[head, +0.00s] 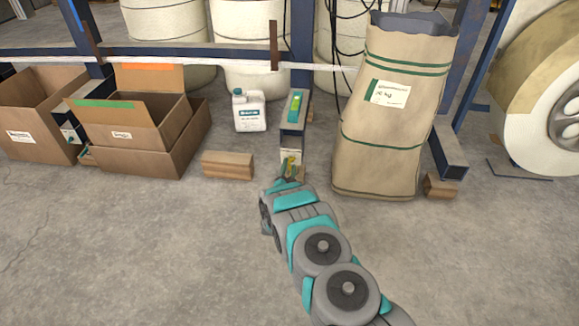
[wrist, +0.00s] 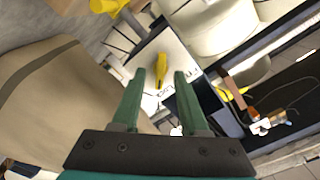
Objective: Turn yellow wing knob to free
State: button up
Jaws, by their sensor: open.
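The yellow wing knob (wrist: 161,67) shows in the wrist view on a white panel (wrist: 150,50) with dark lettering, partly readable. The knob appears between my two green fingertips, slightly beyond them, with a gap on both sides. My gripper (wrist: 159,80) is open and empty. In the head view, my gripper (head: 287,172) is at the low white panel (head: 290,155) on the foot of the blue post. A bit of yellow (head: 292,161) shows there, but the knob's angle is too small to read. Contact with the knob cannot be told.
A large paper sack (head: 385,130) stands close on the right. A wooden block (head: 228,164) and a white jug (head: 249,110) are on the left, with open cardboard boxes (head: 135,125) beyond. The foreground floor is clear.

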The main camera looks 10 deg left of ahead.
jog(key=shift+w, duration=0.5)
grip_shut()
dwell(0.3)
